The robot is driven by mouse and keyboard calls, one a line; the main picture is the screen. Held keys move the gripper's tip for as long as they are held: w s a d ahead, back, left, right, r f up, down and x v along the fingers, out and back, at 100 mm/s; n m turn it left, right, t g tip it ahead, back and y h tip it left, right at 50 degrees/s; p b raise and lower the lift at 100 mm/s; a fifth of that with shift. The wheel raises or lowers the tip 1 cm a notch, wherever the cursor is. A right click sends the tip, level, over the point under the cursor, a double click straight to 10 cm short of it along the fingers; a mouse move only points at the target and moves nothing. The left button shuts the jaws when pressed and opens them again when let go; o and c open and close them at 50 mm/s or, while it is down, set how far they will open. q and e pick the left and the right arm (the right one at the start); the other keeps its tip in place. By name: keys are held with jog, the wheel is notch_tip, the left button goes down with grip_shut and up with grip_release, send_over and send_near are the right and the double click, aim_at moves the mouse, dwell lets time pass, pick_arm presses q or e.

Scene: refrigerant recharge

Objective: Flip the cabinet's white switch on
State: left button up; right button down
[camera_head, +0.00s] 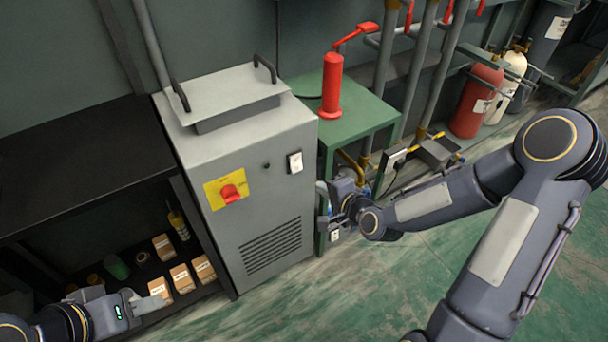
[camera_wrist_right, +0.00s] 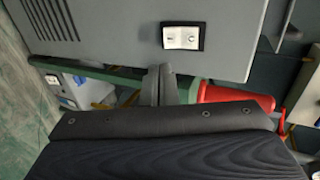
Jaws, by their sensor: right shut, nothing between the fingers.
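The grey cabinet (camera_head: 250,145) stands in the middle of the head view. Its white rocker switch (camera_head: 295,162) sits in a dark frame on the upper right of the front. In the right wrist view the switch (camera_wrist_right: 183,37) is clear at the top; I cannot tell its position. My right gripper (camera_head: 335,205) is beside the cabinet's right edge, lower than the switch and apart from it. In the right wrist view its fingers (camera_wrist_right: 163,84) are together and empty. My left gripper (camera_head: 148,302) is at the lower left, by the shelf; its opening is unclear.
A red rotary knob (camera_head: 229,194) on a yellow plate is left of the switch. A green stand (camera_head: 365,108) with a red hand pump (camera_head: 331,88) is right of the cabinet. Small boxes (camera_head: 182,278) lie on the left shelf. The floor in front is clear.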

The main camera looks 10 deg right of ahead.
aim_at(298, 169)
jog(key=r+x, duration=0.1)
jog(key=x, duration=0.9)
jog(key=shift+w+b, duration=0.3)
jog(key=shift+b, duration=0.05)
jog(key=shift+a, duration=0.15)
jog(key=shift+w+a+f+t+b, duration=0.1)
jog(key=shift+w+t+b, duration=0.15)
jog(key=shift+b, duration=0.9)
